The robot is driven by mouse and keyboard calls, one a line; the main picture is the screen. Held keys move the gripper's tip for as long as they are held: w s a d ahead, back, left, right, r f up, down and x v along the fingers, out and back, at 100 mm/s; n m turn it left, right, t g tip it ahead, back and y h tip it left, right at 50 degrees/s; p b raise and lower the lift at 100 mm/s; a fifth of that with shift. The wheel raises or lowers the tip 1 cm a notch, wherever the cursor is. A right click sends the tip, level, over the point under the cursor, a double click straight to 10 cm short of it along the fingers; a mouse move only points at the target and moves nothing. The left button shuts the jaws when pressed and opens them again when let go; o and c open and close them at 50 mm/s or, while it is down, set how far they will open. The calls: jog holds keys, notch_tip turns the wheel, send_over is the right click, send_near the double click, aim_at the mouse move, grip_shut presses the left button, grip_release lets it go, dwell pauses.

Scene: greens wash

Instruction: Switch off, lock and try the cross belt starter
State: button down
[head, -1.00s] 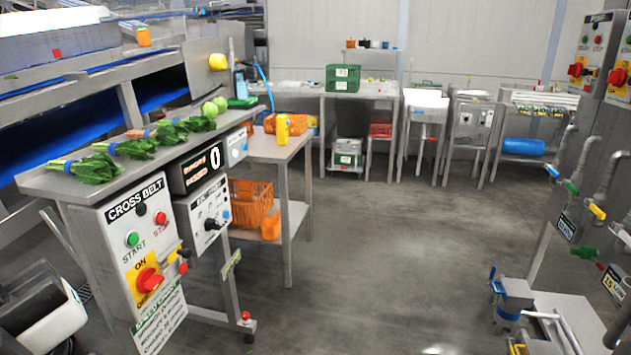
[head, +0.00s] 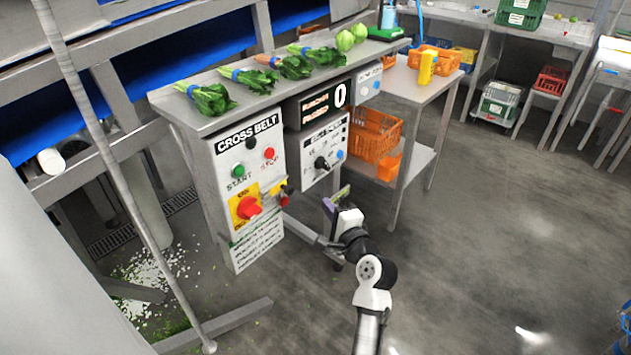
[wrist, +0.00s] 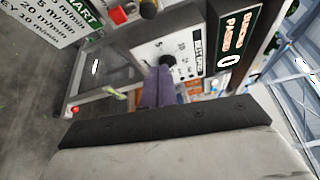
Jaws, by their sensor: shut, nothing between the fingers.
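The cross belt starter (head: 262,190) is a white panel on the bench end in the head view. It has a green START button (head: 238,171), a red STOP button (head: 269,153) and a red rotary switch (head: 248,207) on a yellow plate; I cannot tell its setting surely. A small red and yellow item (head: 283,195), perhaps a padlock, is at the panel's right edge. My gripper (head: 332,205) is to the panel's right, apart from it, empty. Its purple fingers (wrist: 158,86) are together in the wrist view, in front of the neighbouring knob panel (wrist: 172,50).
A counter display (head: 325,102) reading 0 and a knob panel (head: 322,152) adjoin the starter. Leafy bunches (head: 208,98) lie on the bench top. A side table (head: 400,90) with an orange crate (head: 375,133) stands behind. Floor at right is clear; a post (head: 110,160) stands at left.

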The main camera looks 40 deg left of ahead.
aim_at(281, 189)
jog(key=a+p, duration=0.3)
jog(key=a, duration=0.6)
jog(key=shift+w+f, duration=0.15)
jog(key=shift+w, duration=0.2)
jog(key=shift+a, duration=0.1)
jog(key=s+p, duration=0.1)
jog(key=s, duration=0.1)
jog(key=s+p, duration=0.1)
jog(key=s, duration=0.1)
jog(key=shift+s+a+p, duration=0.2)
jog(key=shift+s+p, duration=0.05)
jog(key=shift+p, duration=0.1)
jog(key=shift+w+f, duration=0.1)
